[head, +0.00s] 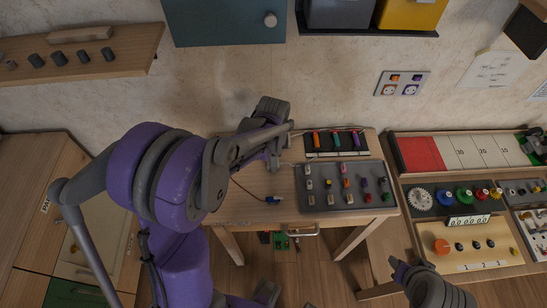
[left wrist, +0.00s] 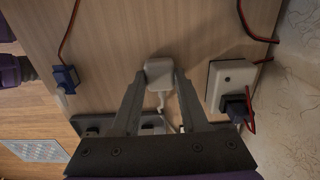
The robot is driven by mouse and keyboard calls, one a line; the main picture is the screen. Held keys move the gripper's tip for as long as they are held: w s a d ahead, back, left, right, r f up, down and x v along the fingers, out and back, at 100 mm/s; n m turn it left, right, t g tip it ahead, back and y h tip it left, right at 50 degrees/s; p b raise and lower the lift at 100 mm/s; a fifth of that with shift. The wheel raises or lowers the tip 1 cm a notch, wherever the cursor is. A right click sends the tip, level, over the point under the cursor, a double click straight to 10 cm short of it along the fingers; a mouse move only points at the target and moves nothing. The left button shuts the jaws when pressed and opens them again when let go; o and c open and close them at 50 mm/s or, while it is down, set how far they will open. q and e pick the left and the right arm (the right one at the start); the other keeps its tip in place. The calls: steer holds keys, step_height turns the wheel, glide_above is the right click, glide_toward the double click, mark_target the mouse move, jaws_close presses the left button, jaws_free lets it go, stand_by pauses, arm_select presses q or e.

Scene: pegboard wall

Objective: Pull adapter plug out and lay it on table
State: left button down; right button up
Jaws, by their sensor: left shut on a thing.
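In the left wrist view, my left gripper (left wrist: 159,82) is shut on a small white block with a white cable, which looks like the adapter plug (left wrist: 158,70). The wood tabletop lies behind it; I cannot tell whether the plug touches it. To the right is a white socket box (left wrist: 229,76) with a dark plug (left wrist: 236,107) on a red cable in it. In the head view, my left gripper (head: 275,150) is over the left part of the small wooden table (head: 245,190); its plug is hidden there. My right gripper (head: 398,267) is at the lower right, its jaws unclear.
A grey tray (head: 312,208) of several small parts fills the table's right side, with a dark rack of coloured tools (head: 336,141) behind it. A blue connector (head: 273,200) on a red cable lies near the front edge. A wall socket panel (head: 402,83) is at upper right.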

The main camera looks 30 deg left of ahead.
arm_select(q)
steer(key=shift+c, duration=1.7)
jaws_free()
steer(key=shift+r+p, duration=1.25)
steer(key=shift+r, duration=1.25)
arm_select(e)
steer(key=r, duration=0.1)
steer(key=w+r, duration=0.1)
steer(key=r, duration=0.1)
steer(key=shift+w+r, duration=0.15)
steer(key=shift+w, duration=0.05)
